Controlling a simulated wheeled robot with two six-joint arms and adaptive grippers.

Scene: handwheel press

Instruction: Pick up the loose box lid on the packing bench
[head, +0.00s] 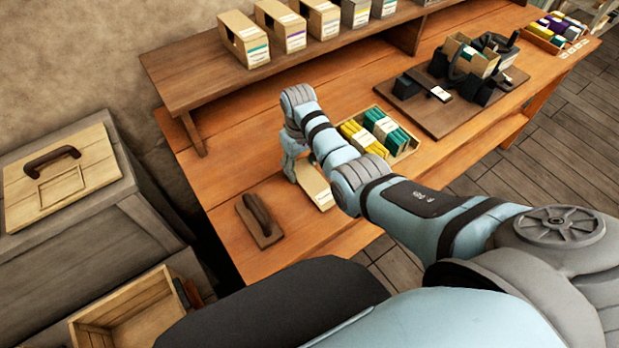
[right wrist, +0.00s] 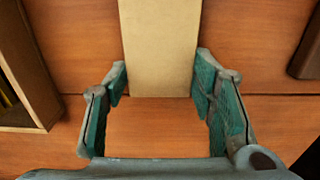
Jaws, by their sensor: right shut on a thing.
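The loose box lid (head: 314,188) is a long, flat, pale cardboard piece over the wooden packing bench (head: 232,214), between the brush-like block and the tray of packs. In the right wrist view the lid (right wrist: 160,40) runs away from me between my fingertips. My right gripper (right wrist: 160,75) is shut on the lid's near end, one finger against each long side. In the head view the right gripper (head: 294,165) is partly hidden by my own arm. I cannot tell whether the lid touches the bench. My left gripper is not in view.
A tray (head: 408,155) of yellow and green packs stands close right of the lid. A dark block with a handle (head: 260,218) lies left. A shelf (head: 208,88) with several boxes runs behind. A dark board (head: 407,107) with a press-like device stands further right.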

